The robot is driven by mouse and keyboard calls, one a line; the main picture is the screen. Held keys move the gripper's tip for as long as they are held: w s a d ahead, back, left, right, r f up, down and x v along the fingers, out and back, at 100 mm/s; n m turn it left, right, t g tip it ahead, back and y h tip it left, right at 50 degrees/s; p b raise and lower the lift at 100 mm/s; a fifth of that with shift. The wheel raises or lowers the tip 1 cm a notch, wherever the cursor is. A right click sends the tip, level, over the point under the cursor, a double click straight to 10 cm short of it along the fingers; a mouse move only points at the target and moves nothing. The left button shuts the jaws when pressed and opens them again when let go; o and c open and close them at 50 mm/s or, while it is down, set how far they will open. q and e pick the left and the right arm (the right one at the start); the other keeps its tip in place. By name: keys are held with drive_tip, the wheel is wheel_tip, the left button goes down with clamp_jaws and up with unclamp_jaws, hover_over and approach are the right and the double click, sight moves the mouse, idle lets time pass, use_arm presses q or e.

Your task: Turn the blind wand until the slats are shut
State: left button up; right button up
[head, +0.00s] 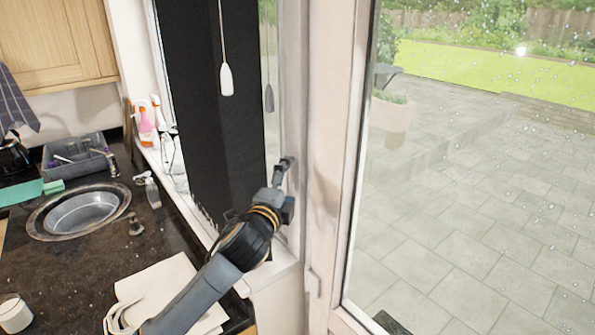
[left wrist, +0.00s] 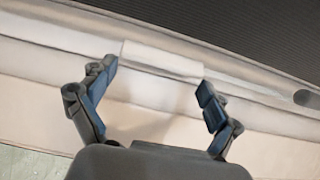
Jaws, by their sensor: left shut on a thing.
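The dark blind (head: 205,90) hangs in the window at the middle of the head view; I make out no gaps between its slats. A thin white rod or cord with a white end piece (head: 226,80) hangs in front of it. I cannot tell if this is the wand. My left gripper (head: 284,172) is well below that end piece, at the lower right window frame. The blind's ridged dark surface (left wrist: 260,35) shows above. My right gripper is out of view.
A glass door (head: 470,150) onto a paved patio is at the right. The dark worktop (head: 80,270) at the left holds a round sink (head: 80,212), a grey dish rack (head: 75,160) and a white mug (head: 14,312). Bottles (head: 146,120) stand on the sill.

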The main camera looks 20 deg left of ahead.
use_arm(q)
drive_tip(key=m+g+h, duration=0.1)
drive_tip(key=m+h, duration=0.1)
drive_tip(key=h, duration=0.1)
drive_tip(key=a+m+g+h, duration=0.1)
drive_tip(key=m+h, duration=0.1)
drive_tip(key=h, duration=0.1)
drive_tip(key=w+a+m+g+h+p, duration=0.1)
drive_tip(key=m+h, duration=0.1)
drive_tip(key=h, duration=0.1)
drive_tip(key=shift+r, duration=0.3)
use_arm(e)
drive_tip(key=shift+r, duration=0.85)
use_arm(q)
drive_tip(key=shift+d+m+h, duration=0.15)
drive_tip(key=shift+m+h, duration=0.35)
drive_tip(key=shift+h, duration=0.2)
drive_tip(key=o, duration=0.8)
drive_tip(key=shift+c, duration=0.2)
drive_tip(key=shift+o, duration=0.7)
drive_tip(key=shift+g, duration=0.3)
drive_tip(key=shift+w+d+f, duration=0.15)
drive_tip(key=shift+w+f, duration=0.05)
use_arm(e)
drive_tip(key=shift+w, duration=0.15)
use_arm(q)
drive_tip(key=shift+s+f, duration=0.1)
drive_tip(key=shift+f, duration=0.05)
